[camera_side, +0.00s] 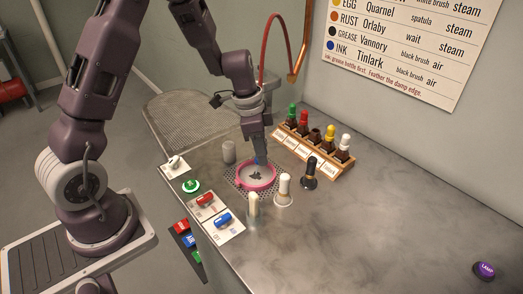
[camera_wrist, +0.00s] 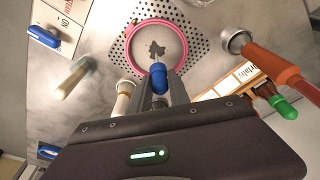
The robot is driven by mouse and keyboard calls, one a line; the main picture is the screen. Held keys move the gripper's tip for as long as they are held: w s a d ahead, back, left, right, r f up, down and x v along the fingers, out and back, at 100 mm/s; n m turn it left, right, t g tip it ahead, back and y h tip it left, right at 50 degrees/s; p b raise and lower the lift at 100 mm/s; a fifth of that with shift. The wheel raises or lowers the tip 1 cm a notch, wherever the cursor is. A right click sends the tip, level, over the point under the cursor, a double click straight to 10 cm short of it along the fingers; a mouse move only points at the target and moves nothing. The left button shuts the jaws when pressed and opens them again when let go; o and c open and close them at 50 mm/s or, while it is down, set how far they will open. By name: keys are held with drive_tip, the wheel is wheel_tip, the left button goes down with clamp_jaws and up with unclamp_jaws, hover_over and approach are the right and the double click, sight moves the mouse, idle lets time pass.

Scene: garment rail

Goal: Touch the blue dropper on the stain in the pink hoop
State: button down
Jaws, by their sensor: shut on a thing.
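The pink hoop (camera_side: 257,176) lies on a perforated metal plate on the worktop, with a dark stain (camera_side: 256,175) inside it. In the wrist view the pink hoop (camera_wrist: 128,47) and the stain (camera_wrist: 156,48) show clearly. My gripper (camera_side: 259,152) is over the hoop, pointing down. It is shut on the blue dropper (camera_wrist: 158,78), whose thin tip points toward the stain. In the side view the blue dropper (camera_side: 258,161) is mostly hidden by the gripper. I cannot tell whether its tip touches the stain or stays just above.
A wooden rack (camera_side: 318,150) of bottles with coloured tops stands behind right. A white-topped brush (camera_side: 284,188), a black one (camera_side: 310,175) and a pale one (camera_side: 253,207) stand near the hoop. Red (camera_side: 205,198) and blue switches (camera_side: 223,220) lie at front left.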

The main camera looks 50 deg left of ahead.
drive_tip(key=shift+f, duration=0.35)
idle(0.3)
idle(0.4)
drive_tip(key=shift+r, duration=3.5)
drive_tip(key=shift+w, duration=0.1)
